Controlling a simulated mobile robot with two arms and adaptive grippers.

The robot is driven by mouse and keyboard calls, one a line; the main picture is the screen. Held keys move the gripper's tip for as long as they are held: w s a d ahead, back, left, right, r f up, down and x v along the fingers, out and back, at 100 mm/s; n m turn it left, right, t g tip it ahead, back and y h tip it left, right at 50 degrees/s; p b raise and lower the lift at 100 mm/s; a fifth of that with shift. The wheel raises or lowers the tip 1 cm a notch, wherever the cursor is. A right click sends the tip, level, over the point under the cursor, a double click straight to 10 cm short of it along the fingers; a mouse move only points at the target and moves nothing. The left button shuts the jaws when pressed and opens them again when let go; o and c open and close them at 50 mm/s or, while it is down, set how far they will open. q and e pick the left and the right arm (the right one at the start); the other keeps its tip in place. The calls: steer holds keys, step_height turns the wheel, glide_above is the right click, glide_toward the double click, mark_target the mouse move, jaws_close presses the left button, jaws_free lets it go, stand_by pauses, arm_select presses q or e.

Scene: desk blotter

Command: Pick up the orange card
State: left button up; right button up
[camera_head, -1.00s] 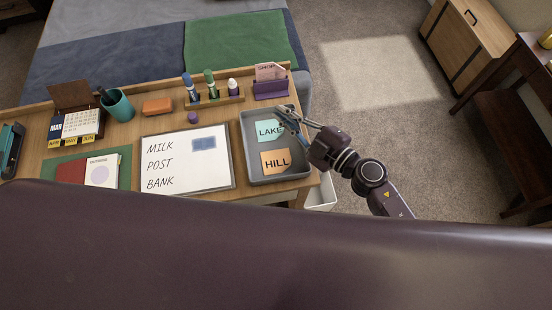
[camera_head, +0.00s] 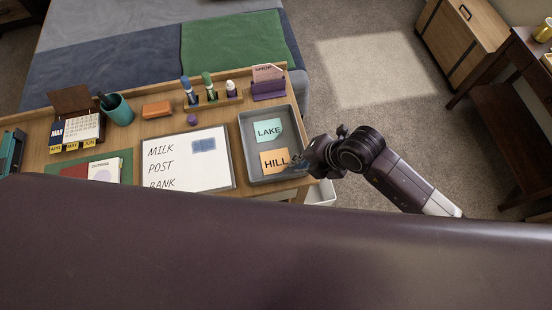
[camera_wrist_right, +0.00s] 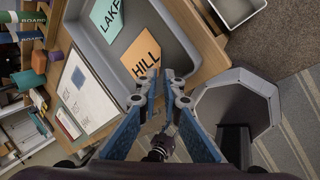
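The orange card (camera_head: 274,161), marked HILL, lies flat in the grey tray (camera_head: 243,142), in its near part. It also shows in the wrist view (camera_wrist_right: 141,55), just beyond the fingertips. A mint card (camera_head: 268,130) marked LAKE lies behind it in the same tray. My right gripper (camera_head: 301,163) is at the tray's right side, close to the orange card's right edge. In the wrist view a gap shows between its blue fingers (camera_wrist_right: 161,78), and nothing is between them. Whether the tips touch the card I cannot tell.
A whiteboard (camera_head: 178,173) with writing lies left of the tray. A purple holder (camera_head: 268,92) with a pink card stands behind the tray. A bin (camera_wrist_right: 232,104) stands on the floor beside the desk edge.

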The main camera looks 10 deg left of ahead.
mark_target(287, 166)
steer(key=shift+x, duration=2.3)
jaws_close()
steer(key=shift+r, duration=0.15)
step_height(287, 166, up, 20)
steer(key=b, duration=0.1)
steer(key=shift+b, duration=0.3)
